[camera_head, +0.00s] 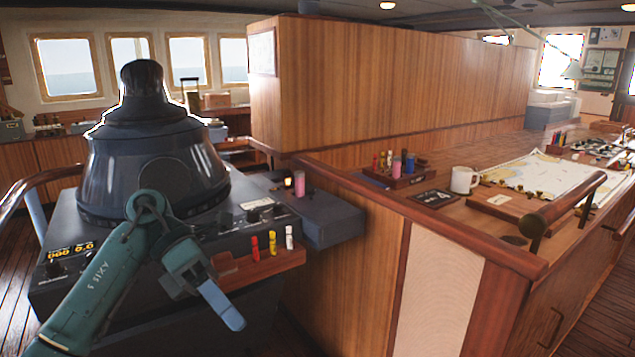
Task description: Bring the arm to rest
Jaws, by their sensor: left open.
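My left arm comes in teal from the lower left, in front of the dark console (60,290). My left gripper (212,298) hangs over the console's front edge, pointing down and to the right, with a light blue finger showing. It is open, and I see nothing held in it. It is just left of and below the small wooden rack (262,266) on the console's front, which holds red, yellow and white markers. I cannot tell how near the gripper is to the rack. My right gripper is not in view.
A large dark binnacle-like housing (150,165) stands on the console behind my arm. To the right is a wooden chart counter (450,225) with a white mug (464,180), a chart (550,178) and a pen rack (405,180). Dark plank floor (600,280) shows at the right.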

